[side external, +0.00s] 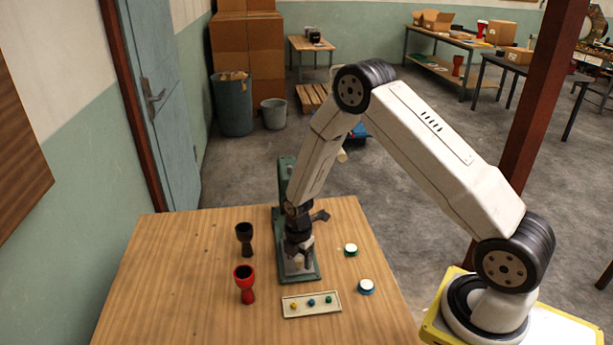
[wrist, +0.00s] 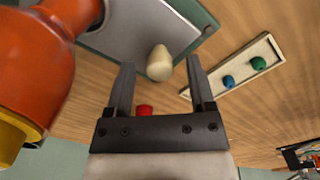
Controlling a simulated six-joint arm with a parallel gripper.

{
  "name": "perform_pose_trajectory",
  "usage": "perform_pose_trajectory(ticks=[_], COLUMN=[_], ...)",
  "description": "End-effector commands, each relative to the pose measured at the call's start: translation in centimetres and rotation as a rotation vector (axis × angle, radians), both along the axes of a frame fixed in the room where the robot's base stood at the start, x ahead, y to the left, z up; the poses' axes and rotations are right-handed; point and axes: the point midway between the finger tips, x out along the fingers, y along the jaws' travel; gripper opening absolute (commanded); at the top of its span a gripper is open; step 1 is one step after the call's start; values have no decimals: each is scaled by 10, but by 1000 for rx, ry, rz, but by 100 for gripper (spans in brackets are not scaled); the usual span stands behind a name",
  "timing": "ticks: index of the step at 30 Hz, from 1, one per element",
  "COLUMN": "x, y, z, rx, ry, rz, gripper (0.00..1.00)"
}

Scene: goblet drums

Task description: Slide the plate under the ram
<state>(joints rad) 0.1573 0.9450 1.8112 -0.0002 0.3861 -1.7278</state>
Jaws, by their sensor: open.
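The green press (side external: 287,180) stands on the wooden table, mostly hidden behind my arm. A grey metal plate (side external: 308,270) lies on its green base; it also shows in the wrist view (wrist: 125,30). A cream knob (wrist: 159,63) stands up from the plate. My gripper (side external: 301,262) is low over the plate. In the wrist view my gripper (wrist: 160,70) is open, its fingers apart on either side of the knob without visible contact. The ram is not clear behind my wrist, so I cannot tell how the plate lies relative to it.
A black goblet (side external: 245,238) and a red goblet (side external: 245,284) stand left of the press. A tray (side external: 318,311) with coloured knobs lies in front. Two white-topped discs, green (side external: 351,250) and blue (side external: 366,287), lie right. An orange body (wrist: 35,70) looms close in the wrist view.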

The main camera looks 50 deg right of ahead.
Motion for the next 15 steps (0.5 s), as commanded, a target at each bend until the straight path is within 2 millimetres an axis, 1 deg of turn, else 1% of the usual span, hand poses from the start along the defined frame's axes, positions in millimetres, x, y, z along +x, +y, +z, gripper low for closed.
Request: perform_pose_trajectory(ticks=[5, 6, 8, 9, 11, 12, 13, 15], x=[0, 0, 0, 0, 0, 0, 0, 0], y=[0, 0, 0, 0, 0, 0, 0, 0], z=[0, 0, 0, 0, 0, 0, 0, 0], rx=[0, 0, 0, 0, 0, 0, 0, 0], ry=[-1, -1, -1, -1, -1, -1, -1, -1], rz=[0, 0, 0, 0, 0, 0, 0, 0], gripper=[70, 67, 48, 35, 16, 3, 0, 0])
